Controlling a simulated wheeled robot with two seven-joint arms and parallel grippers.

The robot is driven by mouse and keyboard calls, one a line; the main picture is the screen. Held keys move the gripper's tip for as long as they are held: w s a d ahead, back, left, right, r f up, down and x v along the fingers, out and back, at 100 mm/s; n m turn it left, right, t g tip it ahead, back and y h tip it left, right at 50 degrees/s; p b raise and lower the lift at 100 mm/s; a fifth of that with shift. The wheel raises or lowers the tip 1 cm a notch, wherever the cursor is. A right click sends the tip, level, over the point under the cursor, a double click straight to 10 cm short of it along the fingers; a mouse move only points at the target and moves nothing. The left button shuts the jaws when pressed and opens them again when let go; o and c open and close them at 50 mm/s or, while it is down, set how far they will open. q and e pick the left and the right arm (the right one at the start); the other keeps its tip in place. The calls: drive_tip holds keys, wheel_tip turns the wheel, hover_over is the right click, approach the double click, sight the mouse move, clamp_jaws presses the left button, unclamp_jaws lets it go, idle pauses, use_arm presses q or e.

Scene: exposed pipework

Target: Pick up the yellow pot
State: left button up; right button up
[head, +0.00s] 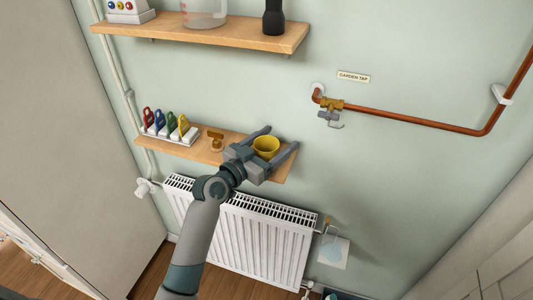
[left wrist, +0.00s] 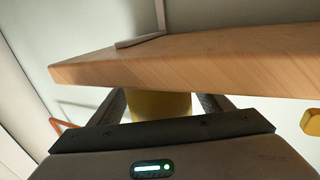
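The yellow pot (head: 265,145) stands at the right end of the lower wooden shelf (head: 284,172). My left gripper (head: 282,138) is open, with one finger on each side of the pot. The fingers look apart from its wall, with the palm in front of it. In the left wrist view the pot (left wrist: 160,104) shows between the two dark fingers, partly hidden by the gripper body. My right gripper is not in view.
A brass fitting (head: 215,139) and a rack of coloured-handled tools (head: 170,132) sit left on the same shelf. A white radiator (head: 250,237) is below. An upper shelf (head: 205,38) holds a jug (head: 203,14). A copper pipe (head: 410,121) runs right.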

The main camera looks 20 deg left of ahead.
use_arm(q)
drive_tip(key=c, duration=0.9)
drive_tip(key=shift+c, duration=0.2)
drive_tip(key=shift+r, duration=0.55)
drive_tip(key=r, duration=0.1)
drive_tip(key=r+b, duration=0.1)
drive_tip(key=r, duration=0.1)
drive_tip(key=shift+s+d+r, duration=0.15)
drive_tip(key=shift+d, duration=0.05)
drive_tip(key=s+d+r+b, duration=0.2)
drive_tip(key=s+d+r, duration=0.4)
drive_tip(key=d, duration=0.3)
drive_tip(key=shift+s+d+r, duration=0.15)
drive_tip(key=shift+d+r, duration=0.05)
drive_tip(key=shift+r, duration=0.15)
